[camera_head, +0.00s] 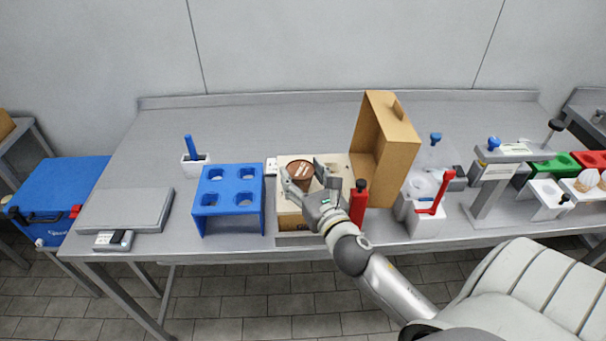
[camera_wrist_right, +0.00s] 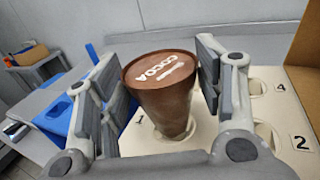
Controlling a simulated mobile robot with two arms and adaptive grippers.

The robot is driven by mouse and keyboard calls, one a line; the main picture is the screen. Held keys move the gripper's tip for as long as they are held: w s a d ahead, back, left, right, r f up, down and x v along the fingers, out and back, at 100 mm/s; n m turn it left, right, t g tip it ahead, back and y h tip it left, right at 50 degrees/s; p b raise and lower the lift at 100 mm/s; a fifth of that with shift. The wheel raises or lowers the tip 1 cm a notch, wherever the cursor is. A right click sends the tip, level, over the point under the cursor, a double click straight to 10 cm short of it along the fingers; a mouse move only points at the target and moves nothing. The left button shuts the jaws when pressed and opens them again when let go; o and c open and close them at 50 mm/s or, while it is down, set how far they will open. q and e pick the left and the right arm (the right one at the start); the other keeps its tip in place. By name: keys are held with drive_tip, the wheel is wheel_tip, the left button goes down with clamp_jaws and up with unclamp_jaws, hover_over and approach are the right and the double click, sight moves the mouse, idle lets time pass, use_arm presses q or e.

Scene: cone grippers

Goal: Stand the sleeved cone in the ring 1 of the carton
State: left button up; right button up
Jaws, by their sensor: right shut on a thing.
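The sleeved cone is brown with a flat lid reading COCOA; it shows in the head view (camera_head: 299,170) and the wrist view (camera_wrist_right: 163,92). My right gripper (camera_head: 311,185) is shut on it, with a finger on each side in the wrist view (camera_wrist_right: 165,85). The cone is roughly upright over the carton's pale insert (camera_head: 286,208), beside the printed 1. Its narrow lower end is at ring 1 (camera_wrist_right: 186,133); how deep it sits is hard to tell. The carton's brown lid (camera_head: 400,150) stands open at the right. My left gripper is not in view.
A blue holder with several holes (camera_head: 229,197) stands left of the carton. A red bottle-like thing (camera_head: 358,205) stands close by the carton's front right. A white device with a red handle (camera_head: 424,222) is further right. The table behind the carton is clear.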

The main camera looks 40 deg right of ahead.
drive_tip(key=shift+f+b, duration=0.6)
drive_tip(key=shift+f, duration=0.3)
drive_tip(key=o, duration=1.1)
wheel_tip(320, 180, up, 10)
idle(0.5)
